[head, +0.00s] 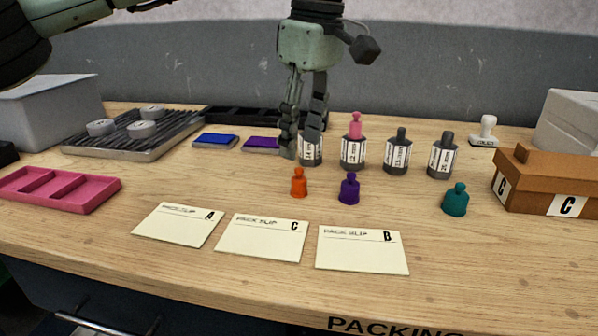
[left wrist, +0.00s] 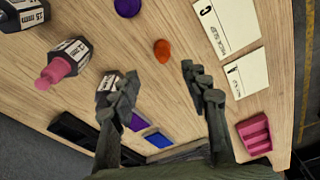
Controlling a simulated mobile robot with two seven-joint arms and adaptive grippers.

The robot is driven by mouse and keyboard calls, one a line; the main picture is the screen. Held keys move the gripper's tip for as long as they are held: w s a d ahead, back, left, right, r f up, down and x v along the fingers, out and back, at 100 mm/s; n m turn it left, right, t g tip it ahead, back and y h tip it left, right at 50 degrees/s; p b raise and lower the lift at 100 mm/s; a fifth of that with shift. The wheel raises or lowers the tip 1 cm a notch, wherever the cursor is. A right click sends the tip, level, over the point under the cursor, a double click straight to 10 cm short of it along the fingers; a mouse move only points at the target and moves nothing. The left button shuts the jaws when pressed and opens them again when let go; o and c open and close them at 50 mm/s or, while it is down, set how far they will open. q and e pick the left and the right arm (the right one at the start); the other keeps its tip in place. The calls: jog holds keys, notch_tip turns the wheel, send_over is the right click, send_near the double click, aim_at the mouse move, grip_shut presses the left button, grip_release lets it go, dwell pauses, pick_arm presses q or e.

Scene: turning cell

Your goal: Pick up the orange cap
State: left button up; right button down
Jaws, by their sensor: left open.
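The orange cap (head: 299,183) stands upright on the table, left of a purple cap (head: 349,188) and behind the paper slips. It also shows in the left wrist view (left wrist: 162,50), beyond my fingertips and roughly between them. My left gripper (head: 302,150) is open and points down, behind the orange cap in the head view and in front of the leftmost dark bottle (head: 312,152), partly hiding it. In the left wrist view my left gripper's two fingers (left wrist: 158,88) are apart with nothing held between them. My right gripper is not in view.
A bottle with a pink cap (head: 354,143) and other dark-topped bottles (head: 397,152) stand right of the gripper. A teal cap (head: 455,199), brown box (head: 548,180), pink tray (head: 60,189) and grey rack (head: 130,142) surround it. Pack slips (head: 262,240) lie in front.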

aim_at(299, 169)
pick_arm(q)
jog(key=f, duration=0.6)
jog(key=shift+s+a+f+p, duration=0.25)
jog(key=shift+f+p, duration=0.05)
jog(key=shift+f, duration=0.2)
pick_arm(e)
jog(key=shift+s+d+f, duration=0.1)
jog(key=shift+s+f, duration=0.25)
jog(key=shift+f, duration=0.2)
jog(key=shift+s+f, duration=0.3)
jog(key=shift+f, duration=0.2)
pick_arm(q)
jog(key=shift+c, duration=0.5)
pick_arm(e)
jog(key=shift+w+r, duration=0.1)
pick_arm(q)
jog(key=c, duration=0.7)
